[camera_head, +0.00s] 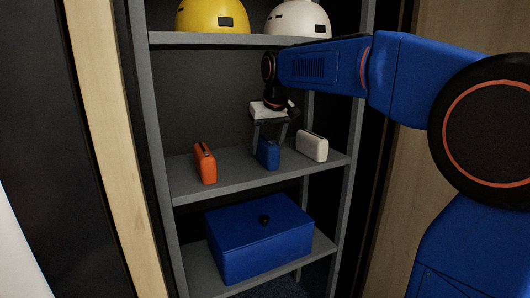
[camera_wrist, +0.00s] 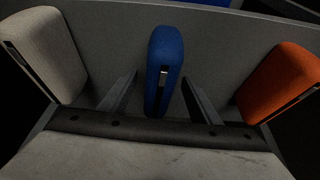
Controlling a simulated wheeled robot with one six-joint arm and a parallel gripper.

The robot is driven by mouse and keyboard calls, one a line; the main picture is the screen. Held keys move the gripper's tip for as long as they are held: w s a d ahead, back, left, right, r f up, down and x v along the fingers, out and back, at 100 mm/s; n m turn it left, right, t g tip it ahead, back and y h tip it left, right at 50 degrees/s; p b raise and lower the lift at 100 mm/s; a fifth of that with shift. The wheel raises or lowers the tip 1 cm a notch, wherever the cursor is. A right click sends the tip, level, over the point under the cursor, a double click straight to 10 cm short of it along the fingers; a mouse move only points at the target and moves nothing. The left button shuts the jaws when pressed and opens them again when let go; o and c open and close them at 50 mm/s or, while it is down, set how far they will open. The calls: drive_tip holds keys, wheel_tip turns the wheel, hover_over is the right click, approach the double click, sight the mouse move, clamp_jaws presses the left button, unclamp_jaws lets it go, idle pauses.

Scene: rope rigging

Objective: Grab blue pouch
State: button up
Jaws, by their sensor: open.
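The blue pouch (camera_head: 268,154) stands upright on the middle shelf, between an orange pouch (camera_head: 204,163) on the left and a white pouch (camera_head: 312,146) on the right. My gripper (camera_head: 270,139) is above it, pointing down, with its fingers apart. In the wrist view the blue pouch (camera_wrist: 165,68) stands between the two open fingers (camera_wrist: 158,92), with a gap showing on each side. The white pouch (camera_wrist: 46,55) is at the left there and the orange pouch (camera_wrist: 283,82) at the right. I cannot tell how far down the pouch the fingertips reach.
The grey middle shelf (camera_head: 236,172) has bare room between the pouches. Above it, an upper shelf (camera_head: 215,40) holds a yellow helmet (camera_head: 212,17) and a white helmet (camera_head: 298,18). A blue box (camera_head: 258,240) with a black knob sits on the lower shelf. Uprights (camera_head: 352,130) bound the rack.

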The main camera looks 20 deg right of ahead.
drive_tip(key=shift+w+a+f, duration=0.15)
drive_tip(key=shift+w+f, duration=0.95)
drive_tip(key=shift+w, duration=0.1)
drive_tip(key=shift+w+f, duration=0.15)
drive_tip(key=shift+f, duration=0.15)
drive_tip(key=shift+f, duration=0.25)
drive_tip(key=c, duration=1.3)
drive_tip(key=shift+r, duration=0.15)
